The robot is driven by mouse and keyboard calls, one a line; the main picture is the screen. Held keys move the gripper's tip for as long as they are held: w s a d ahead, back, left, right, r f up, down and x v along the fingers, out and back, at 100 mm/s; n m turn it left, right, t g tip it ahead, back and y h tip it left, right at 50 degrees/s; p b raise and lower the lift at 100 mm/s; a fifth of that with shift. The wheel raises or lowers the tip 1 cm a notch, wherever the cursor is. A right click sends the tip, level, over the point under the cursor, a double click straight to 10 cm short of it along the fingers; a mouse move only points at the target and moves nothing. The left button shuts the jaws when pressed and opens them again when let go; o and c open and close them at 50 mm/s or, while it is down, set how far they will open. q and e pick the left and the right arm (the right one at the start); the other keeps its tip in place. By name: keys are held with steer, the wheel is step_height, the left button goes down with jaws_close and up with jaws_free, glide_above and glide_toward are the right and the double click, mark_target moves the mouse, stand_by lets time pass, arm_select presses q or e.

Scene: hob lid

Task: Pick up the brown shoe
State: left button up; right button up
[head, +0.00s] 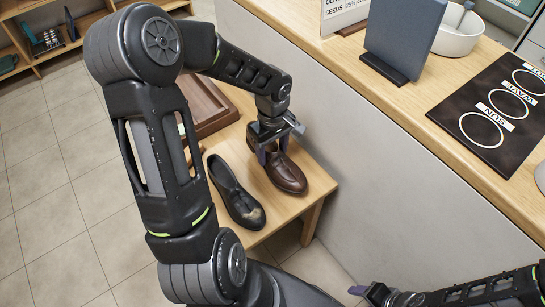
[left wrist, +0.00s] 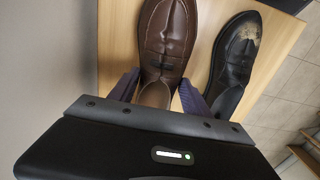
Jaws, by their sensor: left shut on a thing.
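The brown shoe (head: 286,173) is on a low wooden bench, toe toward the front edge. My left gripper (head: 272,150) is shut on the brown shoe near its opening, with one finger on each side. In the left wrist view the brown shoe (left wrist: 165,45) lies between the two purple fingers (left wrist: 157,95). Part of the shoe's heel end is hidden by the gripper. I cannot tell whether the shoe is clear of the bench. My right gripper (head: 367,291) is at the bottom of the head view, away from the shoe; its finger opening is unclear.
A black shoe with a worn tan toe (head: 237,194) stands close beside the brown shoe on the bench (head: 309,200). A brown tray (head: 211,110) is behind. A counter (head: 375,90) with a dark panel, a white bowl (head: 458,32) and a black mat (head: 495,113) is at the right.

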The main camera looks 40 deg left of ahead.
arm_select(q)
step_height(320, 180, up, 5)
steer(key=shift+r, duration=0.2)
stand_by(0.6)
